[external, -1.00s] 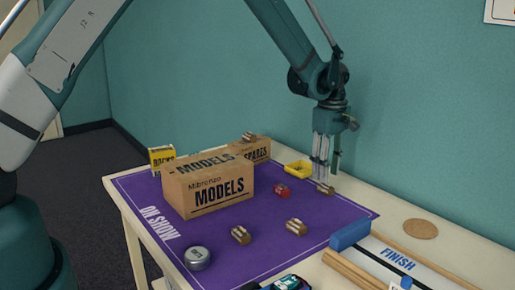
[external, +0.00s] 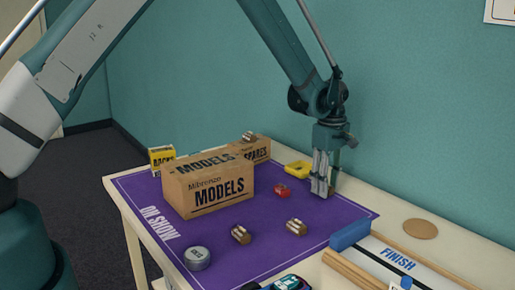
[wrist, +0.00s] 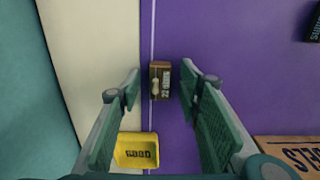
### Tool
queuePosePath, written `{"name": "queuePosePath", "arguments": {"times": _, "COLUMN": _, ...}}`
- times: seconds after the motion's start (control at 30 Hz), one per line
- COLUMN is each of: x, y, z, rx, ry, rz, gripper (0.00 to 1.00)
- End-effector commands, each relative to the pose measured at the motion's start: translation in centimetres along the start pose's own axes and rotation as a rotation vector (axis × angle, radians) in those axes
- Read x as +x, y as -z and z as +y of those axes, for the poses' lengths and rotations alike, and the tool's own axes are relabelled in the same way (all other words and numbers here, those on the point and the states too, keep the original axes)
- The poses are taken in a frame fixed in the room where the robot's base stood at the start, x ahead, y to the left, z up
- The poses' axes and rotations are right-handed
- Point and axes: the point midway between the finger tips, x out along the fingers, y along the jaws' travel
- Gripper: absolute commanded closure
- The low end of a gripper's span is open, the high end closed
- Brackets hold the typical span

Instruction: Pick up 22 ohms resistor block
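The 22 ohms resistor block (wrist: 160,82) is a small brown block with a pale piece on top and a "22 OHMS" label. It lies on the purple mat's white border line in the wrist view. My gripper (wrist: 159,86) is open, with one finger left and one right of the block and a gap on both sides. In the external view my gripper (external: 322,192) is low over the mat's far right part, and its fingers largely hide the block. I cannot tell whether the fingertips reach down beside the block.
A yellow tray (wrist: 136,150) is close to the left finger. The models box (external: 211,191) and spares box (external: 257,150) stand left; a blue bar (external: 350,235) lies right.

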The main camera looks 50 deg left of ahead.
Motion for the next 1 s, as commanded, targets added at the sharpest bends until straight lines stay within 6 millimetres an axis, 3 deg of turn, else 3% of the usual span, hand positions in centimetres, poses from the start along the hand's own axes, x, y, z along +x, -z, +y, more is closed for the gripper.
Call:
{"name": "queuePosePath", "arguments": {"times": 0.37, "x": -0.02, "y": 0.0, "z": -0.01, "rx": 0.0, "ry": 0.0, "rz": 0.0, "gripper": 0.65}}
{"name": "queuePosePath", "arguments": {"times": 0.63, "x": -0.02, "y": 0.0, "z": -0.01, "rx": 0.0, "ry": 0.0, "rz": 0.0, "gripper": 0.94}}
{"name": "queuePosePath", "arguments": {"times": 1.0, "x": -0.25, "y": 0.0, "z": -0.01, "rx": 0.0, "ry": 0.0, "rz": 0.0, "gripper": 0.94}}
